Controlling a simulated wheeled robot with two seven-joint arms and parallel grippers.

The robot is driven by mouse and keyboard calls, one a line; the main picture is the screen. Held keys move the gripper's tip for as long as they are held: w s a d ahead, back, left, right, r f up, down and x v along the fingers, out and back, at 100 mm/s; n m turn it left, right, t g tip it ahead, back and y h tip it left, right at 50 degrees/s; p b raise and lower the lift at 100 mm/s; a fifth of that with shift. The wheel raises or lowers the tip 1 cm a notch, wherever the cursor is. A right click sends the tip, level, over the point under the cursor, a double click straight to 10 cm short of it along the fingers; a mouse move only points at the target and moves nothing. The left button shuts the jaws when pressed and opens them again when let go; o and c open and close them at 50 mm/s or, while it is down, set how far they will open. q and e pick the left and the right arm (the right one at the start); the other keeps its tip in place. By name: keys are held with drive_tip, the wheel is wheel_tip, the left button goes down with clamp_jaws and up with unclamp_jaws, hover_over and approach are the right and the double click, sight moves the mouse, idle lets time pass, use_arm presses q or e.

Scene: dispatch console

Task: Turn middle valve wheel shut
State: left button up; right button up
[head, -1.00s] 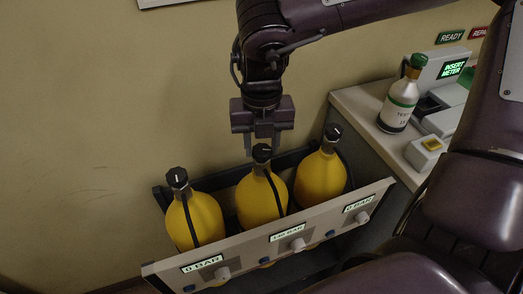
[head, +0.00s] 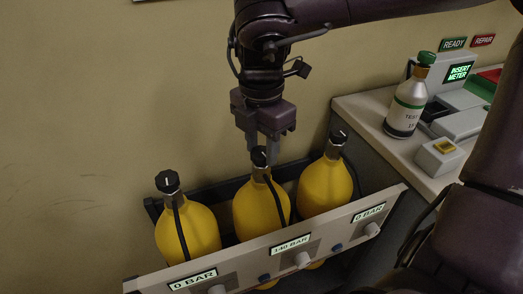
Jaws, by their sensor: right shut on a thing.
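The middle valve wheel (head: 259,156) is a black knob on top of the middle yellow bottle (head: 260,208). My right gripper (head: 261,152) points straight down over it, with its fingers closed on the wheel. The bottle stands upright in a rack, and its display (head: 291,244) on the front panel reads about 140 BAR. The left valve wheel (head: 167,181) and the right valve wheel (head: 340,137) sit on the two neighbouring yellow bottles, whose displays read 0 BAR. My left gripper is not in view.
The rack's slanted front panel (head: 245,266) carries white knobs and blue buttons. On the counter (head: 362,119) at right stand a green-capped test bottle (head: 406,105), a box with a yellow button (head: 438,156) and an INSERT METER display (head: 459,72). READY and REPAIR signs hang on the wall.

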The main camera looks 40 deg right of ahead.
drive_tip(key=shift+m+b, duration=0.45)
drive_tip(key=shift+m, duration=0.55)
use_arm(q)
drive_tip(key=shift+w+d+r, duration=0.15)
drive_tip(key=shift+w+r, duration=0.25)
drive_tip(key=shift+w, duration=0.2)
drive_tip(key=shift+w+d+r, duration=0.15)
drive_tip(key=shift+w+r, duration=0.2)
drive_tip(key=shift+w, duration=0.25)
use_arm(e)
drive_tip(key=o, duration=1)
drive_tip(key=shift+r, duration=0.1)
